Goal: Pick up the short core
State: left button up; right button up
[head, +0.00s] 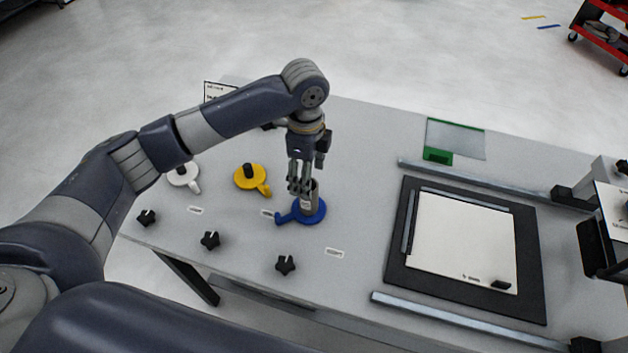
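A short grey core (309,199) stands upright on a blue holder (301,217) with a side handle, near the middle of the table. My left gripper (300,190) points down from above, with its fingertips at the core's upper part. The fingers overlap the core in this view, so I cannot tell whether they are closed on it, touching it or just beside it. My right gripper is not in view.
A yellow holder (258,184) and a white holder (184,180) stand to the left. A black mat (529,260) with a white sheet (460,245) lies right, between metal rails (450,320).

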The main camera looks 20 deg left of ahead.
aim_at(309, 201)
pick_arm(q)
jog(key=shift+w+f, duration=0.35)
jog(key=shift+f, duration=0.3)
jog(key=f, duration=0.2)
jog(key=s+f+p, duration=0.1)
jog(key=f, duration=0.1)
jog(key=shift+f+p, duration=0.2)
jog(key=shift+p, duration=0.15)
notch_tip(309, 201, down, 4)
jog(key=shift+d+r+p, duration=0.1)
jog(key=shift+r+p, duration=0.05)
jog(key=shift+p, duration=0.7)
jog(key=shift+f, duration=0.6)
jog(key=shift+c, duration=1.4)
jog(key=c, duration=0.9)
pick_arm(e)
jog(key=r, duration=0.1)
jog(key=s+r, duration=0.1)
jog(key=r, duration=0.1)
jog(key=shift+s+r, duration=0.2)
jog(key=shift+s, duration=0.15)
